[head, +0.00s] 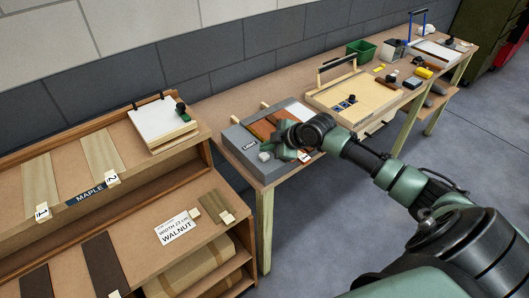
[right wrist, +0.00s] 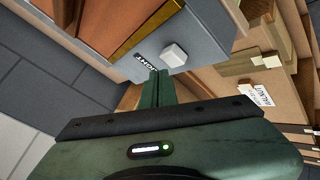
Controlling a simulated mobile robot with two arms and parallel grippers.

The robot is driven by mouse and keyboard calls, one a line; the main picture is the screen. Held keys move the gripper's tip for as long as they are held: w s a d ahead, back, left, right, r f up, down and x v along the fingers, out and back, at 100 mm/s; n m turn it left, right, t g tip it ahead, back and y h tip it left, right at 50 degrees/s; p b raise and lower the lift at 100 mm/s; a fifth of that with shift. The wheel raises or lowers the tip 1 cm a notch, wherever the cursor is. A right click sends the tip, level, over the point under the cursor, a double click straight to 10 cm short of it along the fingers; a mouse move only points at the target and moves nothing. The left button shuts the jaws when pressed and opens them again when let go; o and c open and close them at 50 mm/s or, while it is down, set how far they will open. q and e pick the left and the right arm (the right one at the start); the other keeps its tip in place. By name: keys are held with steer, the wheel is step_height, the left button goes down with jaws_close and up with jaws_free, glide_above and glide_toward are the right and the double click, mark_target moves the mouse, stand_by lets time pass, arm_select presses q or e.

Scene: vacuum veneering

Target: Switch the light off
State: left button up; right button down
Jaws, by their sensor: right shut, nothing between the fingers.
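A grey box (head: 236,139) sits at the near left end of the long bench, and it also fills the top of the right wrist view (right wrist: 205,30). Its face carries a LIGHT label (head: 250,146) and a small white switch (head: 264,156). In the right wrist view the switch (right wrist: 174,54) stands out beside the label (right wrist: 149,66). My right gripper (head: 283,152) is shut and empty. Its fingertips (right wrist: 158,74) are close to the switch and label; I cannot tell whether they touch. My left gripper is not in view.
A wooden shelf rack (head: 60,175) with veneer strips, a MAPLE label and a WALNUT card (head: 176,229) stands at left. Further along the bench (head: 220,107) are a framed board (head: 375,98), a green bin (head: 361,50) and small tools. Grey floor is open at right.

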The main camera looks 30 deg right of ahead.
mark_target(266, 156)
steer(key=shift+r, duration=0.15)
step_height(266, 156, up, 6)
steer(key=p, duration=0.5)
stand_by(0.6)
